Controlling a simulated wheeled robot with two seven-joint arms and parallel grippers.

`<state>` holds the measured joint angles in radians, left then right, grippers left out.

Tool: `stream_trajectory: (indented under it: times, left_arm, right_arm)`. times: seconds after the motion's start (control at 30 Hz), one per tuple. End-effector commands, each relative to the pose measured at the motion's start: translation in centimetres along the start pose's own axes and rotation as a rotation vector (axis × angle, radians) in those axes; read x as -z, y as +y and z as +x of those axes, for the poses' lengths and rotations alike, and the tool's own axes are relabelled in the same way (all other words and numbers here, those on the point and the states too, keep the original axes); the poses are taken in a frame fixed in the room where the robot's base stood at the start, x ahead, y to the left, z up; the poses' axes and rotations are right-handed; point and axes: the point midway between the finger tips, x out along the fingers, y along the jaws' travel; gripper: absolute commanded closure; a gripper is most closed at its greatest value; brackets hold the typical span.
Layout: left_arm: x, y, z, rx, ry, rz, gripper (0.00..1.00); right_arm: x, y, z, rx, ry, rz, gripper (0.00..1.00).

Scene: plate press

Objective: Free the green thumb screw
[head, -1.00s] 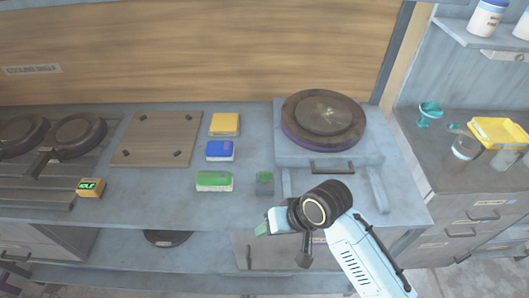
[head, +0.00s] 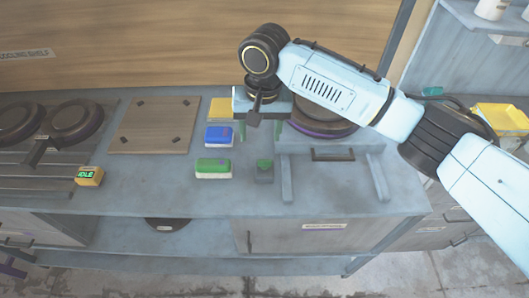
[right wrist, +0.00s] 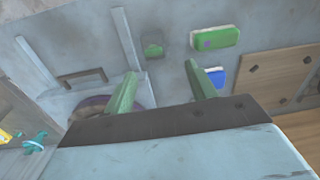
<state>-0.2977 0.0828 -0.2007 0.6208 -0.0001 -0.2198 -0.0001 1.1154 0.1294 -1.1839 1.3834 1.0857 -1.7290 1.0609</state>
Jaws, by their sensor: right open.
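A small grey block with a green top (head: 264,165) stands on the counter left of the press; it also shows in the right wrist view (right wrist: 152,46). I cannot tell whether its top is the thumb screw. A teal-green piece (head: 432,91) lies on the right-hand counter, partly behind my arm; a winged teal piece shows in the right wrist view (right wrist: 36,142). My right gripper (head: 260,134) is open and empty, above the counter between the blue block and the press. Its green fingers (right wrist: 161,86) are spread. My left gripper is out of view.
The press's round dark plate (head: 320,127) is partly hidden by my arm. Green (head: 213,168), blue (head: 219,136) and yellow (head: 221,108) blocks stand nearby. A wooden board (head: 153,125) and dark pans (head: 75,122) lie left. A yellow tray (head: 503,118) stands right.

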Motion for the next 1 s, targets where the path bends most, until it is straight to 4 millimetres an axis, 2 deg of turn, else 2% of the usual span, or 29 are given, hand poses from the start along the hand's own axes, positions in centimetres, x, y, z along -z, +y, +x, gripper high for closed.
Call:
stream_trajectory:
  times: [0.1, 0.27, 0.47, 0.8, 1.0]
  left_arm:
    - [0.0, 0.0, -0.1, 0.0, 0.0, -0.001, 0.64]
    - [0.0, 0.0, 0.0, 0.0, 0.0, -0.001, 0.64]
    - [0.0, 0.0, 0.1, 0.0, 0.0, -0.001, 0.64]
    - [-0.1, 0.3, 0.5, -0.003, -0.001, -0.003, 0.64]
    - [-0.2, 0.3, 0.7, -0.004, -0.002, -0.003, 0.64]
  right_arm:
    - [0.9, 0.7, -1.4, -0.043, 0.005, 0.043, 0.44]
    - [1.1, 1.0, -1.1, -0.056, 0.003, 0.059, 0.44]
    - [1.1, 1.2, 2.1, -0.055, 0.002, 0.059, 0.44]
    - [1.1, 1.5, 9.0, -0.054, 0.002, 0.057, 0.44]
    - [1.1, 1.6, 11.1, -0.053, 0.004, 0.056, 0.44]
